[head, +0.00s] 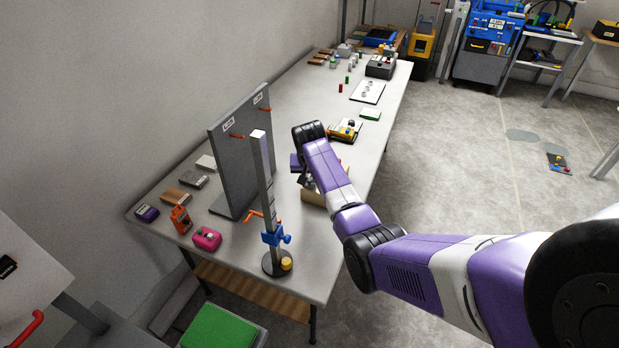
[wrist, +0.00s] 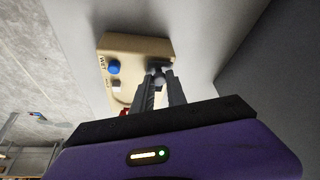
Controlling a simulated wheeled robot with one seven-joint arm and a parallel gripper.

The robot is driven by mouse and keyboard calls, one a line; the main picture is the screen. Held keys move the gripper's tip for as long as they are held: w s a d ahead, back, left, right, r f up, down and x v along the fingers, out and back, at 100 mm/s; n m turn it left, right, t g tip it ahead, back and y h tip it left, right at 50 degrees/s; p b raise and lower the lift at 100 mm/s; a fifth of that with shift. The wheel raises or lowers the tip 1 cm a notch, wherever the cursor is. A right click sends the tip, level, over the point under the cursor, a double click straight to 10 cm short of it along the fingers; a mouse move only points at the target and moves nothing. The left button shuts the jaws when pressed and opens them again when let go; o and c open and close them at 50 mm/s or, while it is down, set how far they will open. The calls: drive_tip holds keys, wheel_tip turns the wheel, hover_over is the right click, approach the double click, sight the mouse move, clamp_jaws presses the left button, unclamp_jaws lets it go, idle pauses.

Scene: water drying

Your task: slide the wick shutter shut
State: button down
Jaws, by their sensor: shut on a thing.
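A beige box (wrist: 135,50) marked WET, with a blue round knob (wrist: 113,67) and a pale square piece (wrist: 117,84) on its face, shows in the wrist view.
A tall post on a round base (head: 277,263) with a blue clamp (head: 275,236) stands left of the box. A grey upright panel (head: 228,160) stands behind it. Pink (head: 207,239) and orange (head: 181,219) items lie at the left. The table's middle (head: 300,95) is mostly clear.

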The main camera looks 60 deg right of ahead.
drive_tip(key=d+b, duration=0.2)
drive_tip(key=d, duration=0.1)
drive_tip(key=shift+w+f, duration=0.15)
drive_tip(key=shift+f, duration=0.05)
drive_tip(key=shift+d+r+b, duration=0.2)
drive_tip(key=shift+d+b, duration=0.1)
drive_tip(key=shift+d, duration=0.25)
drive_tip(key=c, duration=1.3)
unclamp_jaws()
drive_tip(key=shift+d, duration=0.1)
drive_tip(key=shift+v, duration=3.9)
